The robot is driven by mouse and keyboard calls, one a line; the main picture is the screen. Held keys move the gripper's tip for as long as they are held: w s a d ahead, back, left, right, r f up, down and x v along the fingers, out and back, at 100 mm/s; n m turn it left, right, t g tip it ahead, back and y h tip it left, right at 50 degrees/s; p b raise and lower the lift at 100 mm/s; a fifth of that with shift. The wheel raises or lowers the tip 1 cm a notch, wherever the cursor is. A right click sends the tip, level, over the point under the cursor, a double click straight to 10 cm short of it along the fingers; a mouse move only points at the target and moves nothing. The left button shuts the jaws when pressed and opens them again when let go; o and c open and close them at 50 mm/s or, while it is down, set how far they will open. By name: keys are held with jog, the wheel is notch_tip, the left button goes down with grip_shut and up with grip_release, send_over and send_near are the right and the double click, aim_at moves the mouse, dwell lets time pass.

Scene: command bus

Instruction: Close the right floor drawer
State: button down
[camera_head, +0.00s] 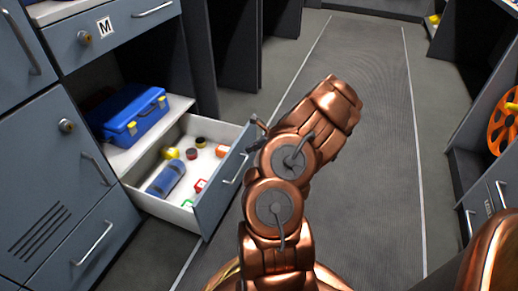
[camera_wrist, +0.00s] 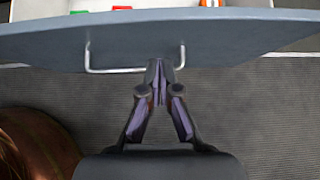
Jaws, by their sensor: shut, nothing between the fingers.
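The floor drawer (camera_head: 222,186) at the left of the head view is pulled out from the grey-blue cabinet. It has a grey-blue front, a white inside and a silver handle (camera_head: 236,168). In the wrist view the drawer front (camera_wrist: 230,38) spans the top, with its handle (camera_wrist: 112,70) below. My gripper (camera_wrist: 159,68) is shut and empty, its tips at the drawer front near the handle's right end. I cannot tell whether they touch it. In the head view my gripper (camera_head: 258,127) is small and partly hidden by my arm, beside the front's far end.
The drawer holds a blue bottle (camera_head: 166,180) and several small items. A blue toolbox (camera_head: 134,116) sits on the shelf above its back. A shut drawer (camera_head: 92,242) is at lower left. The aisle floor (camera_head: 372,130) is clear; an orange reel (camera_head: 505,125) is at right.

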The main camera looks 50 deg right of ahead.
aim_at(236, 148)
jog(key=shift+w+a+b, duration=0.3)
jog(key=shift+w+b, duration=0.05)
jog(key=shift+w, duration=0.6)
jog(key=shift+w+a+b, duration=0.3)
jog(key=shift+w+b, duration=0.05)
jog(key=shift+w, duration=0.55)
jog(key=shift+r, duration=0.1)
